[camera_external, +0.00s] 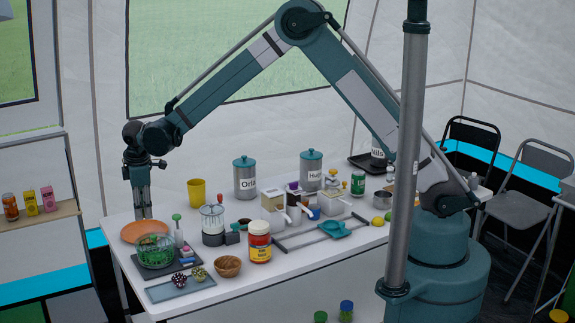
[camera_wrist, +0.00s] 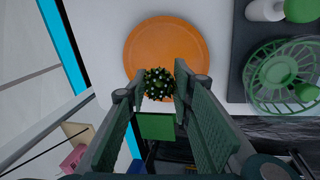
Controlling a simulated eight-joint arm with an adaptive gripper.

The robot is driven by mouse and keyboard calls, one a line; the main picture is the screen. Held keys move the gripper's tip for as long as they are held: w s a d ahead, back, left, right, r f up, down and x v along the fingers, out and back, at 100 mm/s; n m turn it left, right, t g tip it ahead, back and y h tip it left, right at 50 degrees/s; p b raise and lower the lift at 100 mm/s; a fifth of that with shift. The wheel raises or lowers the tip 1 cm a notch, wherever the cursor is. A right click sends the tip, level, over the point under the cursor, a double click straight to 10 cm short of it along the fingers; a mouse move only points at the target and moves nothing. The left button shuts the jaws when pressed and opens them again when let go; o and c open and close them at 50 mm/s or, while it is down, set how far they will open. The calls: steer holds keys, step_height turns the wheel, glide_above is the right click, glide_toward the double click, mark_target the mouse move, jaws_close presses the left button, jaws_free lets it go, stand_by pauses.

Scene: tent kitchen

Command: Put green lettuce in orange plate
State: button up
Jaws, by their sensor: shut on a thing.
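The orange plate (camera_external: 135,235) lies at the left end of the white table. It fills the top middle of the wrist view (camera_wrist: 165,40). My gripper (camera_external: 143,214) points down over the plate's back part. In the wrist view its fingertips (camera_wrist: 160,78) are on both sides of a leafy, dark green, white-flecked clump, the green lettuce (camera_wrist: 158,84). It is shut on the lettuce, which overlaps the plate's near rim in that view. I cannot tell whether the lettuce touches the plate. The lettuce is not clear in the external view.
A green wire basket (camera_external: 155,250) stands on a dark tray close to the plate; it also shows in the wrist view (camera_wrist: 285,75). A yellow cup (camera_external: 196,192) and a glass jar (camera_external: 212,222) stand to the right. A wooden bowl (camera_external: 228,266) is nearer the front.

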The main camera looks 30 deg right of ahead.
steer(key=shift+s+x, duration=0.15)
steer(key=shift+x, duration=0.6)
steer(key=shift+s+x, duration=0.2)
steer(key=shift+x, duration=0.5)
steer(key=shift+f, duration=0.2)
steer(key=shift+s+b+x, duration=0.2)
steer(key=shift+x, duration=0.65)
steer(key=shift+s+b+x, duration=0.15)
steer(key=shift+s+x, duration=0.05)
steer(key=shift+x, duration=0.7)
steer(key=shift+a+f, duration=0.1)
steer(key=shift+f, duration=0.15)
steer(key=o, duration=0.9)
steer(key=shift+c, duration=0.2)
steer(key=shift+r, duration=0.1)
steer(key=p+v, duration=0.1)
steer(key=v, duration=1.1)
